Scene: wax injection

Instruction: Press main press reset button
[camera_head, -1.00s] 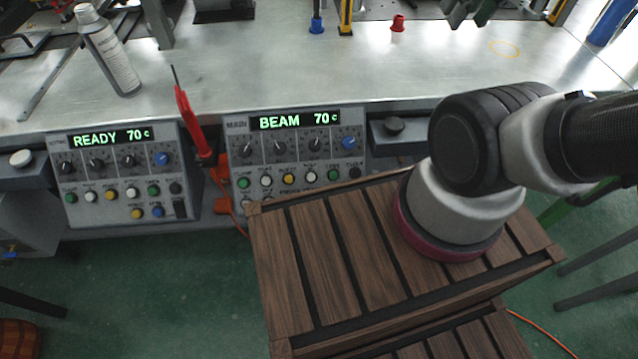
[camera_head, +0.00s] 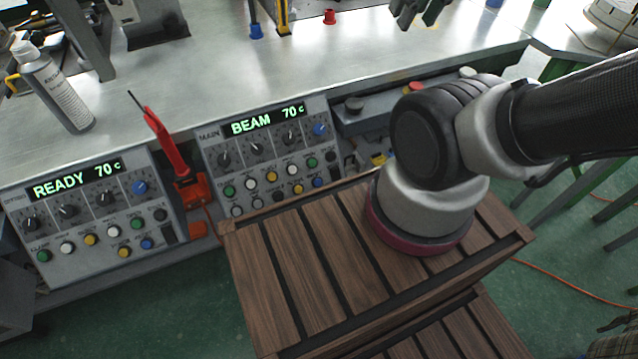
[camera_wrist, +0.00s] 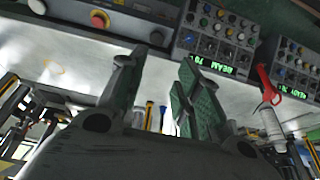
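The main press panel (camera_head: 240,147) is a grey control box on the front of the bench, with a green "BEAM 70 c" display (camera_head: 267,119), a row of knobs and rows of small coloured buttons (camera_head: 271,176). The button labels are too small to tell which one is reset. The panel also shows upside down in the wrist view (camera_wrist: 215,40), beyond the fingers. My gripper (camera_head: 420,12) is above the bench at the top edge of the head view, partly cut off. In the wrist view its two fingers (camera_wrist: 158,85) stand apart with nothing between them, away from the panel.
A similar panel reading "READY 70 c" (camera_head: 75,180) is at the left. A red probe (camera_head: 165,145) in a red holder stands between the panels. A slatted wooden crate (camera_head: 290,265) stands before the main panel. A spray can (camera_head: 55,90) stands on the bench (camera_head: 220,60).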

